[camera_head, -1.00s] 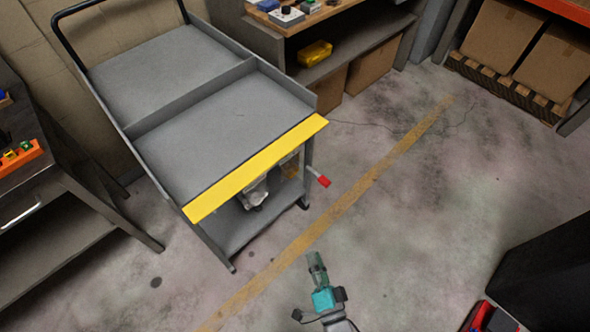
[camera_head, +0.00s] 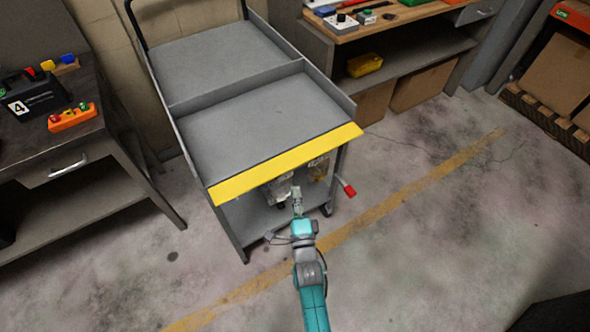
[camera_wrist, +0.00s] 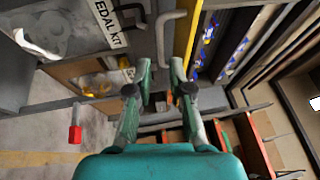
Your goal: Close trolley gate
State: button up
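The grey trolley (camera_head: 262,112) stands ahead with two shelves. A yellow strip (camera_head: 290,165) runs along the near edge of its upper deck. I take it as the gate and cannot tell whether it is latched. It seems to show as a narrow yellow band in the wrist view (camera_wrist: 194,32). A red-tipped lever (camera_head: 349,190) sticks out at the trolley's near right; its red tip is at lower left in the wrist view (camera_wrist: 75,133). My gripper (camera_wrist: 162,72) is open and empty, just in front of the trolley, below the strip. A grey bent bar (camera_wrist: 162,28) lies beyond its fingertips.
A dark workbench (camera_head: 85,150) stands left of the trolley, and a wooden-topped bench (camera_head: 400,25) behind it at right. A pallet with boxes (camera_head: 550,115) is at far right. The floor (camera_head: 440,240) right of the trolley is clear.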

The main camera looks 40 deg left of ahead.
aim_at(292, 163)
jog(key=x, duration=0.8)
jog(key=shift+w+a, duration=0.2)
jog(key=shift+a, duration=0.05)
grip_shut()
